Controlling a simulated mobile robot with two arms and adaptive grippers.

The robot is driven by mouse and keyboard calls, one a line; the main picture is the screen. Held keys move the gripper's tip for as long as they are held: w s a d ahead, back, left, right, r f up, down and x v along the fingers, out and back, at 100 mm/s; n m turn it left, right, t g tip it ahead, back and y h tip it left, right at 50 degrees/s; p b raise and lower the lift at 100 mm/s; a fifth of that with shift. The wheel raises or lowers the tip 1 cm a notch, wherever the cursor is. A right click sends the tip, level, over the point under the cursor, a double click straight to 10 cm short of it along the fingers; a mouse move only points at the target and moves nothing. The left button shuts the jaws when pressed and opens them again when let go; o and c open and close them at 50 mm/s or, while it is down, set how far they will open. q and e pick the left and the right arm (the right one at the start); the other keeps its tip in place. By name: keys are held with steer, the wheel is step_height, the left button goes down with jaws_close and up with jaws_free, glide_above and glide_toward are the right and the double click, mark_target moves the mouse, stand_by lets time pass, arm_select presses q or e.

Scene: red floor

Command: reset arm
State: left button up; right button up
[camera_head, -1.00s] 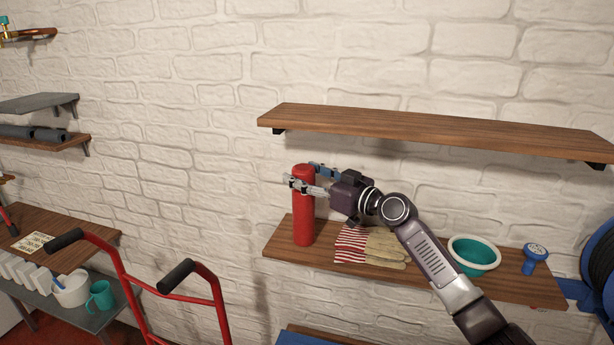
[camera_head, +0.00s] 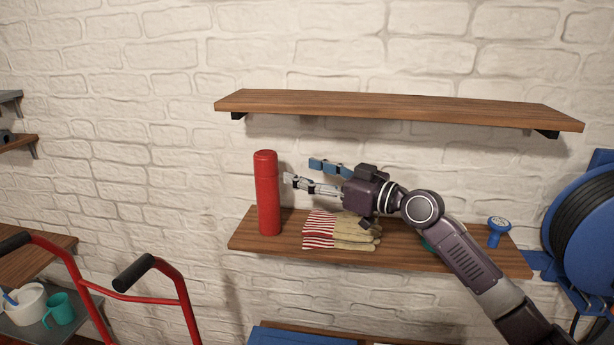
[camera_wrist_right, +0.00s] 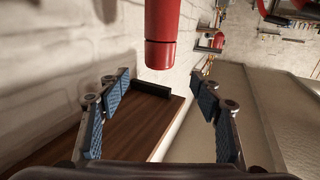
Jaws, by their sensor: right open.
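My right gripper (camera_head: 300,175) is open and empty above the lower wooden shelf (camera_head: 400,251). A red bottle (camera_head: 267,192) stands upright on the left end of that shelf, to the left of the fingertips and apart from them. In the right wrist view the bottle (camera_wrist_right: 161,35) shows at the top, ahead of the spread fingers (camera_wrist_right: 160,110), with nothing between them. My left gripper is in neither view.
Striped work gloves (camera_head: 335,231) lie on the lower shelf, below the gripper. A teal bowl is mostly hidden behind my right arm, beside a blue knob-like item (camera_head: 497,229). An upper shelf (camera_head: 390,106) hangs above. A red hand-truck frame (camera_head: 110,284) stands lower left; a blue hose reel (camera_head: 585,220) is right.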

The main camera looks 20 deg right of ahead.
stand_by(0.3)
steer(key=s+a+f+g+h, duration=0.15)
steer(key=s+a+f, duration=0.35)
steer(key=f, duration=0.5)
steer(key=s+a+f+g, duration=0.35)
steer(key=s+f, duration=0.25)
steer(key=f, duration=0.4)
steer(key=s+a+f+g+h, duration=0.15)
steer(key=s+a+f, duration=0.4)
steer(key=f, duration=0.55)
steer(key=s+d+f+m+g+h, duration=0.1)
steer(key=s+d+f+g+h, duration=0.15)
steer(key=s, duration=0.55)
steer(key=s+d+f+m+g+h, duration=0.15)
steer(key=s+f, duration=0.25)
steer(key=s, duration=0.4)
steer(key=s+d+f+m+g+h, duration=0.2)
steer(key=s+f, duration=0.1)
steer(key=s, duration=0.5)
step_height(320, 180, down, 25)
steer(key=s, duration=0.1)
steer(key=s+d+f+g, duration=0.2)
steer(key=s+f, duration=1.5)
steer(key=shift+s+d+f+n, duration=0.3)
steer(key=shift+s+d+n, duration=0.1)
steer(key=shift+n, duration=0.05)
